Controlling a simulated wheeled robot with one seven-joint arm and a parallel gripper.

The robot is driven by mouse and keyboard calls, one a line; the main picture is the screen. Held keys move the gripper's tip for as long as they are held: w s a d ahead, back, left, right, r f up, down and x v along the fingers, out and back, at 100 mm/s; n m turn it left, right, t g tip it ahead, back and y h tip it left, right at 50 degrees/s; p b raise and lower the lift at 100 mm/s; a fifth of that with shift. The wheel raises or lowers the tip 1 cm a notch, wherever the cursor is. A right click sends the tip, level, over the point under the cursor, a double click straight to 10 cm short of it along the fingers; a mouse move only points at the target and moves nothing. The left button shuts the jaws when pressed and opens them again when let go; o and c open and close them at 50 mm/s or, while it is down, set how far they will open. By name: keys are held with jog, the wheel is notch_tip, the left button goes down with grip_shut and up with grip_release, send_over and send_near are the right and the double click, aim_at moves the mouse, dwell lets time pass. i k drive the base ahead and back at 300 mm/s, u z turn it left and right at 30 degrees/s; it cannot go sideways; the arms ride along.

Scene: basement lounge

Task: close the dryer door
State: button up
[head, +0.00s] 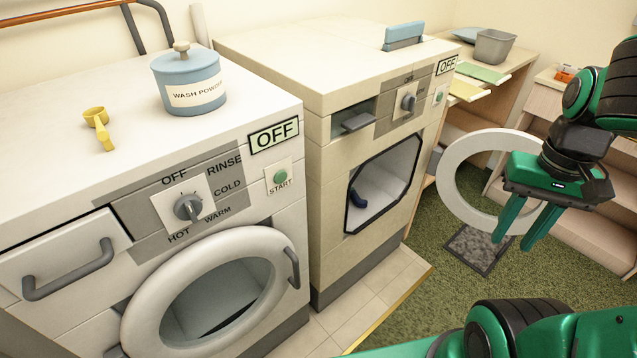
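The dryer (330,75) is the beige machine in the middle of the head view. Its opening shows a pale drum with a small dark blue item (357,198) inside. The dryer door (455,195), a round white ring, stands wide open to the right of the opening, on the hinge side. My gripper (515,242) points down, with its two green fingers apart and nothing seen between them. It overlaps the right part of the door in the picture. I cannot tell whether it touches the door.
A washer (60,150) with its round door (130,325) shut stands at left, bearing a wash powder tin (190,75) and yellow scoop (98,120). A wooden table (515,70) and shelf unit (560,225) stand behind the door. Green carpet (430,290) lies open before the dryer.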

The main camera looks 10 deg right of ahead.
aim_at(443, 165)
jog(key=z, duration=0.05)
jog(key=i, duration=0.5)
jog(key=u, duration=1.2)
jog(key=k, duration=1.1)
jog(key=z, duration=1.5)
